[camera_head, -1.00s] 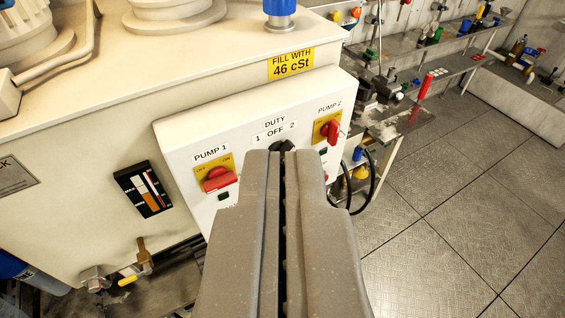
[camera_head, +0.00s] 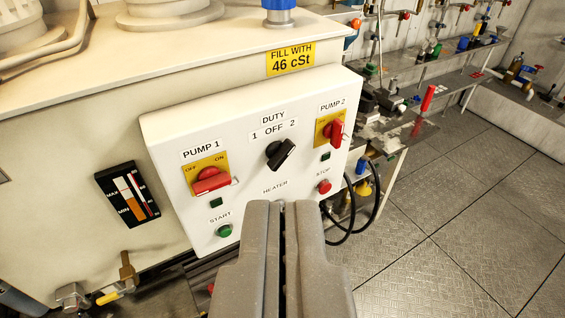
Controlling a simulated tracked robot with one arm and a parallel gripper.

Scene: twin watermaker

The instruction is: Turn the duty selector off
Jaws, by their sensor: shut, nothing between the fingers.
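The duty selector (camera_head: 281,154) is a black rotary knob in the middle of the white control panel (camera_head: 165,128). The labels "1 OFF 2" stand above it under the word DUTY. Its grip is tilted, with the upper end turned to the right, toward the 2. My gripper (camera_head: 284,204) is shut and empty. In the picture its tips lie below the selector, over the lower edge of the panel near the HEATER label, and apart from the knob. The tips hide part of the panel under HEATER.
The red PUMP 1 switch (camera_head: 211,180) is left of the selector and the red PUMP 2 switch (camera_head: 336,131) is right. A green START button (camera_head: 224,231) and a red STOP button (camera_head: 324,186) sit lower. A workbench (camera_head: 420,132) with fittings stands right, beside open floor.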

